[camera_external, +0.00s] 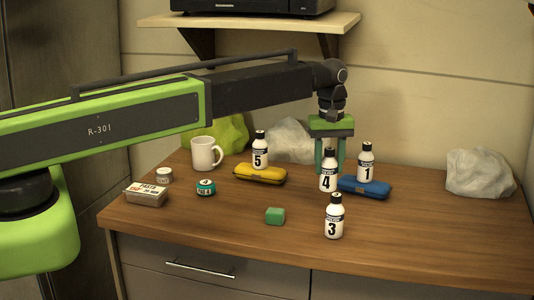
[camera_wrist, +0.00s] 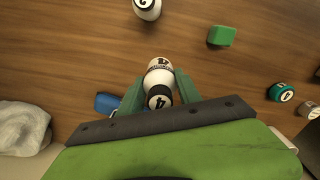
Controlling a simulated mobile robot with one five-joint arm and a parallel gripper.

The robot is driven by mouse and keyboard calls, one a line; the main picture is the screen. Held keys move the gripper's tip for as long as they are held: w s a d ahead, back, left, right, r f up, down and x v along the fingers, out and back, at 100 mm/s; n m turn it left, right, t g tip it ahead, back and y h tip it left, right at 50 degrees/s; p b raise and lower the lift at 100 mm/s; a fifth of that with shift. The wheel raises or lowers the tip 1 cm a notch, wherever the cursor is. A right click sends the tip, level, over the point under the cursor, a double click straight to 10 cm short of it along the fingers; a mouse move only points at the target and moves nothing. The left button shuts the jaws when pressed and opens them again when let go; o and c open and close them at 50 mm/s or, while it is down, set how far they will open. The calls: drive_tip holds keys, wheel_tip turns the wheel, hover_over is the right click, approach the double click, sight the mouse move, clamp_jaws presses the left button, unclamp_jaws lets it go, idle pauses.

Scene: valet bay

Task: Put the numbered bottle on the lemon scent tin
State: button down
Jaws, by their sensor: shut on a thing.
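My gripper (camera_external: 329,168) points down and is shut on the white bottle numbered 4 (camera_external: 328,180), which has a black cap and is upright. In the wrist view the fingers grip bottle 4 (camera_wrist: 160,78) from both sides. I cannot tell whether its base touches anything. A small round teal tin (camera_external: 205,188) stands on the table to the left; in the wrist view its lid (camera_wrist: 281,92) shows a 4.
Bottle 3 (camera_external: 333,218) and a green block (camera_external: 275,216) are in front. A mug (camera_external: 206,153) and PASTE box (camera_external: 146,194) are left. The front right is clear.

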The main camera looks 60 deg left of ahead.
wheel_tip(320, 180, up, 3)
drive_tip(key=shift+f+p, duration=0.2)
drive_tip(key=shift+p, duration=0.35)
drive_tip(key=shift+f, duration=0.15)
